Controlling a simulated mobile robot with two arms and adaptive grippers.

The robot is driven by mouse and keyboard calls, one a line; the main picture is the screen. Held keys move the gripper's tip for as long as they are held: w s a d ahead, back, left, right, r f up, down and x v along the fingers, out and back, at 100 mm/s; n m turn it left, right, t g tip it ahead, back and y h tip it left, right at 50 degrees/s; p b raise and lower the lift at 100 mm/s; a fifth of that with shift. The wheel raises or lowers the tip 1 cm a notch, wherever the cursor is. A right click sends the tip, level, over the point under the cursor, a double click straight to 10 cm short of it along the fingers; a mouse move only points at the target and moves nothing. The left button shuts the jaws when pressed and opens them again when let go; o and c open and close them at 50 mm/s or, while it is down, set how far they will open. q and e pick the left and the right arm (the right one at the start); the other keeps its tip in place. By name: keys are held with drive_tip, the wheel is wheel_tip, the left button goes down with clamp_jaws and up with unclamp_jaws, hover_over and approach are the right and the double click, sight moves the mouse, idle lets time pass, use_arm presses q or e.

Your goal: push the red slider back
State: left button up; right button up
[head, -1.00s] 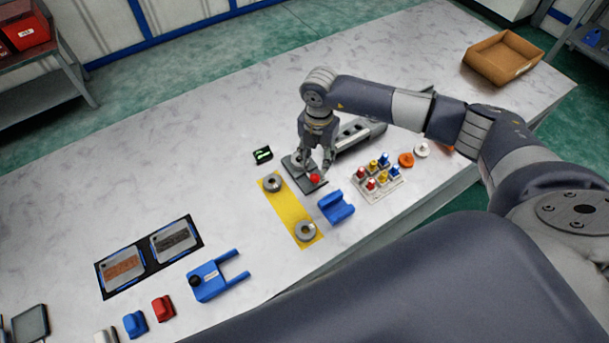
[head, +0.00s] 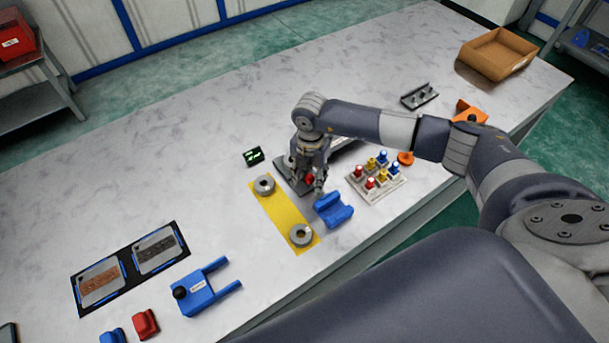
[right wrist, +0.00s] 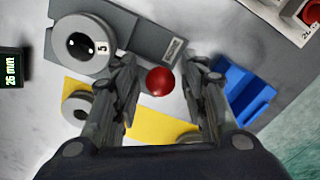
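The red slider's knob (head: 309,180) shows on a dark grey device beside the yellow mat. In the right wrist view the round red knob (right wrist: 160,81) sits between the fingers of my right gripper (right wrist: 162,67), with a visible gap on each side. The right gripper (head: 305,176) is open, pointing down over the device. The grey device (right wrist: 155,40) carries a round grey disc (right wrist: 84,46) marked 5. The fingers and wrist hide part of the device in the head view. My left gripper is not in view.
A small display (right wrist: 11,68) reads 26 mm. The yellow mat (head: 280,213) bears two grey rings. A blue cradle (head: 333,210) stands close to the right gripper. A holder with several coloured pegs (head: 376,187) lies to the right. The table is clear behind the display.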

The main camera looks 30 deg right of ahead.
drive_tip(key=c, duration=0.8)
drive_tip(key=shift+w, duration=0.25)
drive_tip(key=shift+w+b, duration=0.4)
drive_tip(key=shift+b, duration=0.05)
idle(0.8)
drive_tip(key=o, duration=0.8)
drive_tip(key=shift+a, duration=0.1)
drive_tip(key=shift+r+p, duration=2.6)
drive_tip(key=shift+r, duration=0.9)
